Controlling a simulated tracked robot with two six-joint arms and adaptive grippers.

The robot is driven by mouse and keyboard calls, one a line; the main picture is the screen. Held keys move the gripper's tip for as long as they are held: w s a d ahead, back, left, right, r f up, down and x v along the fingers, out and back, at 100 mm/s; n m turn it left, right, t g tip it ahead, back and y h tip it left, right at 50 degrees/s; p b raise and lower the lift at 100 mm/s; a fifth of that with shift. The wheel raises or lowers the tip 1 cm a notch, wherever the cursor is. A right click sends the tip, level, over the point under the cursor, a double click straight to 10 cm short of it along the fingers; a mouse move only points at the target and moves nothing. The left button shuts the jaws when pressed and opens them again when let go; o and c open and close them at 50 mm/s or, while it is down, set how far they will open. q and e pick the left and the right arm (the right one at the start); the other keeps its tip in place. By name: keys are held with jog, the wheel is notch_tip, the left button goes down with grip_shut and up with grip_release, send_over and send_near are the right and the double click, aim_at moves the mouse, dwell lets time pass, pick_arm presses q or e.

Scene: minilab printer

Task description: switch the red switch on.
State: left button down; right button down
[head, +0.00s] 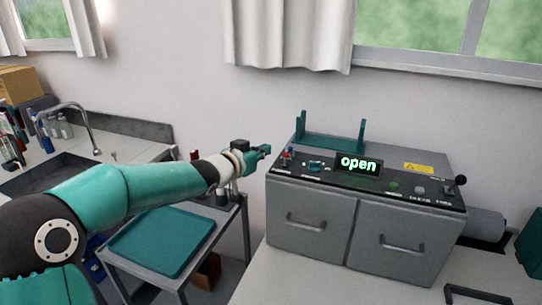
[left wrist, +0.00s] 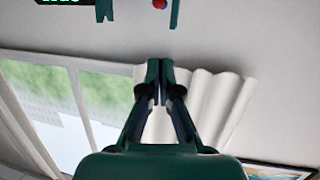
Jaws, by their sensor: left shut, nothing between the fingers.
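The grey machine (head: 310,222) on the bench has a dark sloping top panel with small controls. A small red switch (head: 290,149) shows at the panel's left end, next to a blue part. It is too small to tell its position. In the left wrist view a red round tip (left wrist: 160,3) shows at the top edge, probably the same switch. My left gripper (head: 264,151) is shut and empty, just left of the red switch and apart from it as far as I can see. Its closed fingers (left wrist: 161,75) also show in the left wrist view. My right gripper is not seen.
A lit display (head: 359,164) reads "open" on the panel. A teal two-post frame (head: 331,142) stands behind the controls. A black lever (head: 456,185) is at the right end. A side table with a teal tray (head: 162,240) and a sink (head: 55,173) are at left.

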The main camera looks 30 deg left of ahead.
pick_arm(q)
jog(key=s+r, duration=0.1)
jog(key=s, duration=0.1)
jog(key=s+r, duration=0.1)
jog(key=shift+s+a+r, duration=0.25)
jog(key=shift+a+r, duration=0.05)
jog(key=shift+r, duration=0.05)
dwell(0.3)
